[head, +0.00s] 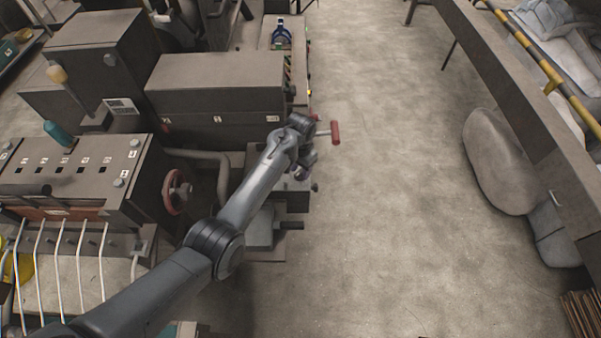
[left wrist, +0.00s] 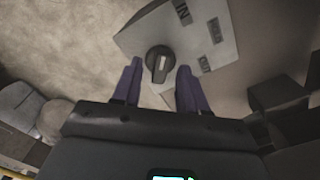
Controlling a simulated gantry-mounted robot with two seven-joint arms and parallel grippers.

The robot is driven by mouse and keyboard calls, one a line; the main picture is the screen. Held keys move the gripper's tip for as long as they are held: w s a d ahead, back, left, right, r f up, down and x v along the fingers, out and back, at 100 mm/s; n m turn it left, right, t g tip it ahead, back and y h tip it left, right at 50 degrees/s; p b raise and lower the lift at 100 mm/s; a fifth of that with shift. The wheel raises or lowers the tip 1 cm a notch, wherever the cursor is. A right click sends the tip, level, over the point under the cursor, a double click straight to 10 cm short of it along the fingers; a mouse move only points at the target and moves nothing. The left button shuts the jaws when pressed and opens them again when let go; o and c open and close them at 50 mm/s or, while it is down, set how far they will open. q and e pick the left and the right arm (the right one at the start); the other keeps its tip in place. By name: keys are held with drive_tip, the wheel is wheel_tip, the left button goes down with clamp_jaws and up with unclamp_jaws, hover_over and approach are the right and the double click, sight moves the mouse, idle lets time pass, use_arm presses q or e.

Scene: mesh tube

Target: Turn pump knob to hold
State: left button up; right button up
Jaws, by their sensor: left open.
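The pump knob (left wrist: 158,64) is a round black knob with a raised bar and a pale mark, on a light grey panel (left wrist: 140,36) in the left wrist view. Dark labels sit on the panel above and right of the knob; one (left wrist: 215,31) appears to read HOLD, though small. The knob's bar lies roughly up and down in that view. My left gripper (left wrist: 158,78) is open, its purple fingers on either side of the knob's lower part; I cannot tell whether they touch it. In the head view my left gripper (head: 304,162) hides the knob.
A red handle (head: 335,132) sticks out just right of my left gripper. A red handwheel (head: 176,191) and grey machine housings (head: 215,85) stand to the left. Clear concrete floor (head: 390,210) lies to the right, then a grey beam (head: 510,90).

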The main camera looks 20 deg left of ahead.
use_arm(q)
drive_tip(key=shift+f, duration=0.15)
clamp_jaws()
idle(0.4)
drive_tip(key=shift+m+p, duration=1)
drive_tip(key=m+p, duration=0.1)
drive_tip(key=m, duration=0.1)
drive_tip(key=shift+m, duration=0.3)
drive_tip(key=shift+s+m+p, duration=0.1)
drive_tip(key=shift+m+p, duration=0.45)
drive_tip(key=shift+m, duration=0.65)
drive_tip(key=shift+d+m, duration=0.1)
drive_tip(key=shift+m, duration=1.3)
